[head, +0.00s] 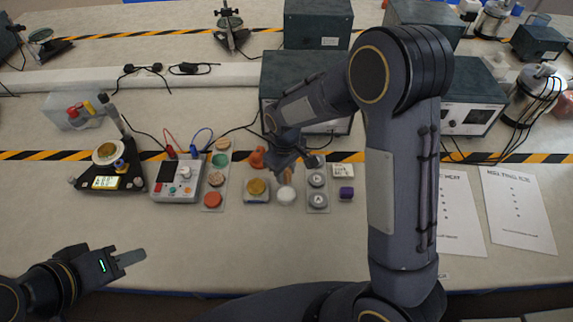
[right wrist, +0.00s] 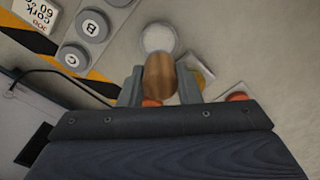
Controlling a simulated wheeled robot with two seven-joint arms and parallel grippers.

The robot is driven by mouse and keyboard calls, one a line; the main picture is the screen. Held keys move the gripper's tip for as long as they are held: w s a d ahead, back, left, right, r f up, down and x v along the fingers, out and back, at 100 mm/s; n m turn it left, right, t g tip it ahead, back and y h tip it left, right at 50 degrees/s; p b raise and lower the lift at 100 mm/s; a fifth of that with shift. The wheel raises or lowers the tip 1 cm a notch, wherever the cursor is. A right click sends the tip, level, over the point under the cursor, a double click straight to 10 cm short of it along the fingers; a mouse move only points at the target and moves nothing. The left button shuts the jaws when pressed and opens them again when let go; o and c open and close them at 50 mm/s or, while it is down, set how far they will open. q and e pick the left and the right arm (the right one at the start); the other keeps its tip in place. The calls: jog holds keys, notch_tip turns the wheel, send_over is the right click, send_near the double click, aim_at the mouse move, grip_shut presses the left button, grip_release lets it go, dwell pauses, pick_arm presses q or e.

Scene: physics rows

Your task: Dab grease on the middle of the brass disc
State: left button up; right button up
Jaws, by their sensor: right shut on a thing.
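The brass disc (head: 256,187) sits on a small pale block on the bench. In the right wrist view only part of the brass disc (right wrist: 199,78) shows, behind my right finger. A round white pot (head: 286,195) stands just right of it, probably the grease; its white top shows in the right wrist view (right wrist: 158,38). My right gripper (head: 288,168) is shut on a brown wooden piece (right wrist: 159,76), whose end is close to the white pot; I cannot tell if they touch. My left gripper (head: 130,258) is empty at the front left; its jaw gap is unclear.
A grey meter box (head: 177,181) and a black device (head: 108,172) stand to the left. A plate with coloured discs (head: 214,178) lies left of the brass disc, and a plate with grey lettered knobs (head: 317,187) lies to the right. The front bench is clear.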

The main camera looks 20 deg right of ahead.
jog(key=shift+d+f+m, duration=0.2)
jog(key=shift+f+m, duration=0.1)
jog(key=shift+f, duration=0.05)
jog(key=shift+a+f+b, duration=0.15)
jog(key=shift+f+b, duration=1.95)
jog(key=shift+f, duration=0.65)
jog(key=shift+s+f+b, duration=0.1)
jog(key=shift+f+b, duration=0.45)
jog(key=shift+r, duration=0.1)
jog(key=shift+r+p, duration=2.5)
jog(key=shift+r, duration=0.95)
